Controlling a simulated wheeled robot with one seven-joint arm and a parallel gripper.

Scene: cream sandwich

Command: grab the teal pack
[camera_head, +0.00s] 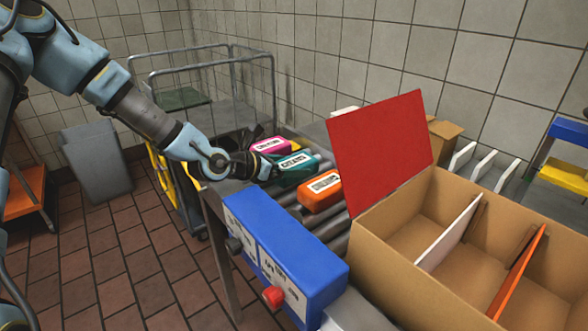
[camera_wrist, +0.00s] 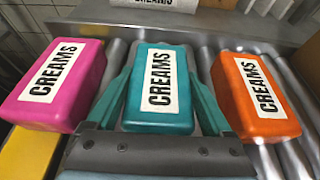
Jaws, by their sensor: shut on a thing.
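The teal pack (camera_wrist: 150,120) with a white "CREAMS" label sits between the teal-coloured fingers of my gripper (camera_wrist: 160,85) in the wrist view. My gripper is shut on it, one finger along each side. In the head view the teal pack (camera_head: 300,174) lies on the rollers, partly hidden by my gripper (camera_head: 273,170). I cannot tell whether the pack is lifted off the rollers.
A pink pack (camera_wrist: 62,82) lies to the left and an orange pack (camera_wrist: 255,97) to the right, both close by. A cardboard box (camera_head: 390,262) with dividers and a red panel (camera_head: 382,140) stand at the right. A blue control box (camera_head: 285,255) is in front.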

